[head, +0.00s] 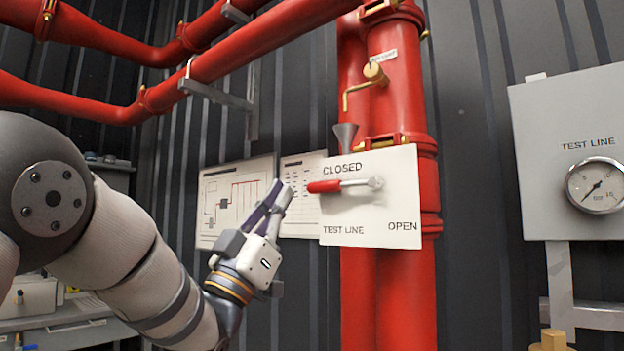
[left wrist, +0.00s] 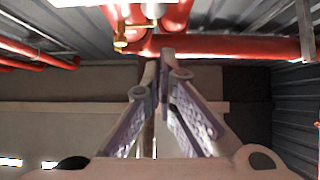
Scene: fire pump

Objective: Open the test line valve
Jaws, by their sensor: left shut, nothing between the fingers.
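The test line valve is a lever with a red grip (head: 324,187) on a white plate (head: 368,212) marked CLOSED, OPEN and TEST LINE. The lever lies about level, its grip pointing left below the word CLOSED, its pivot at the right. My left gripper (head: 279,190) is shut and empty. In the head view it shows left of the red grip, apart from it, with its fingers pointing up. Its closed fingertips also show in the left wrist view (left wrist: 167,58). The lever does not show clearly in the left wrist view. My right gripper is not in view.
A vertical red pipe (head: 388,290) stands behind the plate. A small brass valve (head: 374,73) sits above. A grey panel with a TEST LINE gauge (head: 597,186) is at the right. Paper diagrams (head: 236,200) hang behind my left gripper. Red pipes (head: 215,62) cross overhead.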

